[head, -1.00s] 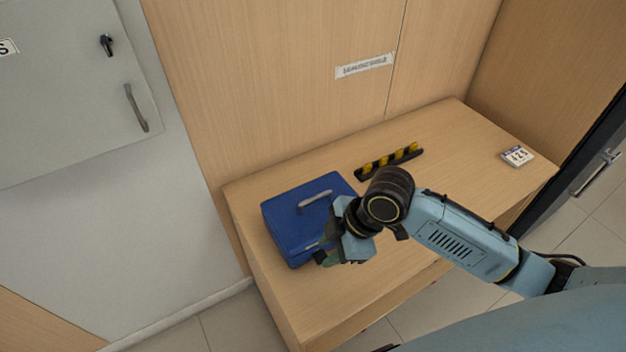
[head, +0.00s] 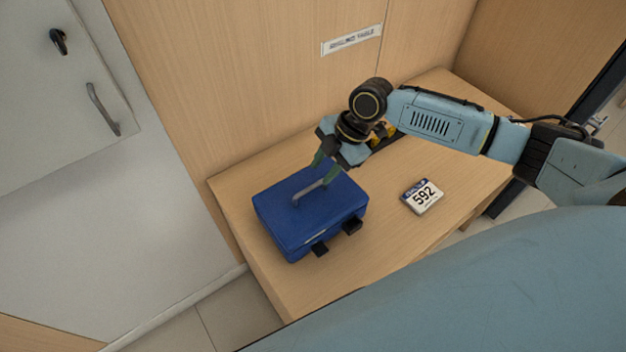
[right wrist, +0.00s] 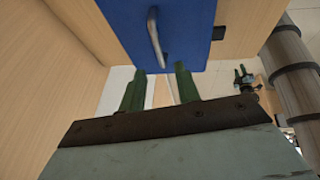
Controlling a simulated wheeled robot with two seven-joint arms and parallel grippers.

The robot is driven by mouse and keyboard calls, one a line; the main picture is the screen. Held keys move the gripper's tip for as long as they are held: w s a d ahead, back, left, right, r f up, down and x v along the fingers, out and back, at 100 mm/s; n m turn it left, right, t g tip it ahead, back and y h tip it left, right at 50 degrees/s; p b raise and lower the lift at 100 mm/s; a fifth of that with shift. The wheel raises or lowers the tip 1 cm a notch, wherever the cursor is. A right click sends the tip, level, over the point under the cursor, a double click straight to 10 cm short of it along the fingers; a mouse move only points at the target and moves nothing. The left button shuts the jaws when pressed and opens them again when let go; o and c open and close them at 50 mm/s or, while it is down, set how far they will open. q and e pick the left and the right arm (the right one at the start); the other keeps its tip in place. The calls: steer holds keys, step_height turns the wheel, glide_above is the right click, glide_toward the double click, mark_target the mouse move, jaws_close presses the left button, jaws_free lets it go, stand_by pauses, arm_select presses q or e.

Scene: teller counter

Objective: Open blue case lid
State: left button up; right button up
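The blue case (head: 290,232) stands on the wooden table with its lid shut. A grey handle (head: 310,190) is on top, and two black latches (head: 320,249) (head: 352,226) are on its front. My right gripper (head: 322,174) is above the lid by the handle, its green fingers pointing down.
A black and yellow striped item (head: 382,133) is partly hidden behind my right arm. A wooden wall (head: 240,80) rises behind the table. Bare tabletop (head: 390,240) lies in front of the card.

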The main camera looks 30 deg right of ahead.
mark_target(309, 188)
steer(key=x, duration=0.6)
steer(key=shift+w+f, duration=0.1)
steer(key=shift+c, duration=0.2)
jaws_close()
